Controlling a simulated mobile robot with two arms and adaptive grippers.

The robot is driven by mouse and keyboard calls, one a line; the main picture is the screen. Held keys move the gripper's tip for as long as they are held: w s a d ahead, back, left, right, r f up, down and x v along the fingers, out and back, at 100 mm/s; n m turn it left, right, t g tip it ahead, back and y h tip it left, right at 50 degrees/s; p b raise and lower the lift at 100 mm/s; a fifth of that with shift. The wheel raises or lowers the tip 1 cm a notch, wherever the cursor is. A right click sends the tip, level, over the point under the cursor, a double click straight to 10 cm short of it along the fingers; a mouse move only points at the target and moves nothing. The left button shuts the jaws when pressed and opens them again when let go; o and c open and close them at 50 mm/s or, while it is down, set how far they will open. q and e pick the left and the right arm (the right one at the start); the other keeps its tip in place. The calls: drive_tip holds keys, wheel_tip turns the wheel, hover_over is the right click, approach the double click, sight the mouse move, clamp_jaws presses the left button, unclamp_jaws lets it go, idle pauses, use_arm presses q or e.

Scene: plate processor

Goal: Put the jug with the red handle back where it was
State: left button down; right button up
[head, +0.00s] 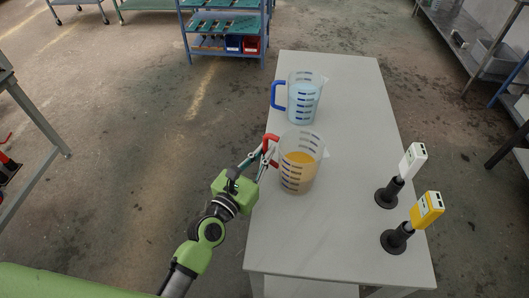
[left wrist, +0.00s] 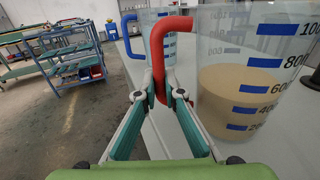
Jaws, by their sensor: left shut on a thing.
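The jug with the red handle (head: 299,172) is clear with blue marks and holds a tan liquid. It is at the table's left side in the head view and fills the right of the left wrist view (left wrist: 245,95). My left gripper (head: 268,155) is shut on its red handle (left wrist: 158,60), coming from the left. The jug looks upright; I cannot tell whether its base touches the table. A second jug with a blue handle (head: 304,101) stands behind it, holding pale blue liquid. My right gripper is not in view.
The white table (head: 350,85) carries both jugs. A white device (head: 413,161) and a yellow device (head: 426,209) stand on black stands at the right front. The table's back and middle right are clear. A blue shelf rack (head: 226,30) stands on the floor behind.

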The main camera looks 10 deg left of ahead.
use_arm(q)
drive_tip(key=c, duration=2.2)
unclamp_jaws()
drive_tip(key=shift+f, duration=0.1)
drive_tip(key=shift+o, duration=0.2)
drive_tip(key=shift+s, duration=0.2)
drive_tip(key=b+v, duration=0.2)
drive_tip(key=v, duration=0.9)
drive_tip(key=shift+s+a, duration=0.15)
drive_tip(key=shift+s, duration=0.2)
